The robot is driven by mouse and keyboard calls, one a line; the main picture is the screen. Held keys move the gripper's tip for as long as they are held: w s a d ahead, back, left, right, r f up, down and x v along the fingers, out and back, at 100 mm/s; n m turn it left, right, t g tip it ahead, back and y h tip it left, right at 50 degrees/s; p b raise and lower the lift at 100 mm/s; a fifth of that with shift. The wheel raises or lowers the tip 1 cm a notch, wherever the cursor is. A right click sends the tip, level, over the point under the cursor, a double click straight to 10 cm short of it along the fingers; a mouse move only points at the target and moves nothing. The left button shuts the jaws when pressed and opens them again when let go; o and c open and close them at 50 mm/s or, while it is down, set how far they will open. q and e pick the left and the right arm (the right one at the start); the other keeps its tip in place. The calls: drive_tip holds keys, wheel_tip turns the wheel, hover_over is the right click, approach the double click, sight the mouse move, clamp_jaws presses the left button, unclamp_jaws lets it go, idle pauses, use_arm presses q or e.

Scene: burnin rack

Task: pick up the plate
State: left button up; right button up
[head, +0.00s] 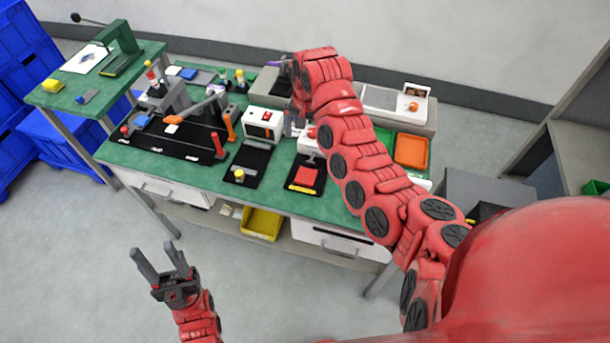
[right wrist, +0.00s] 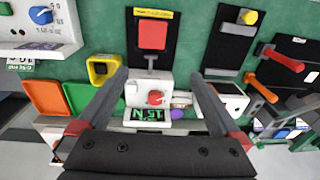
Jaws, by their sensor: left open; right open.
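A flat red square piece (head: 306,176) lies on a black mat on the green bench; it also shows in the right wrist view (right wrist: 152,36). It is the most plate-like thing here, but I cannot tell if it is the plate. My right gripper (right wrist: 160,76) is open and empty, over a white box with a red knob (right wrist: 155,97) and a green display. The red square lies beyond its fingertips, apart from them. In the head view my right arm partly hides this gripper. My left gripper (head: 155,250) is open and empty, over the floor in front of the bench.
A black mat with a yellow knob (head: 239,174) lies left of the red square. A white box with a red display (head: 263,124) stands behind. Orange (head: 411,150) and green trays are at the right. Posts and levers crowd the bench's left. A yellow bin (head: 261,223) sits below.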

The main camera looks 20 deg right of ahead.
drive_tip(key=s, duration=0.1)
drive_tip(key=b, duration=0.5)
hover_over(306, 175)
drive_tip(key=shift+g, duration=0.4)
drive_tip(key=f, duration=0.9)
drive_tip(key=shift+s+d+f, duration=0.2)
drive_tip(key=shift+d, duration=0.05)
drive_tip(key=shift+f+p, duration=0.7)
drive_tip(key=shift+p, duration=0.15)
drive_tip(key=shift+f, duration=0.3)
drive_tip(key=shift+f+p, duration=0.3)
drive_tip(key=shift+p, duration=0.2)
drive_tip(key=f, duration=0.1)
drive_tip(key=f+p, duration=0.1)
drive_tip(key=f, duration=0.1)
drive_tip(key=shift+w+a, duration=0.1)
drive_tip(key=shift+a, duration=0.1)
drive_tip(key=shift+f+p, duration=0.4)
drive_tip(key=shift+f, duration=0.45)
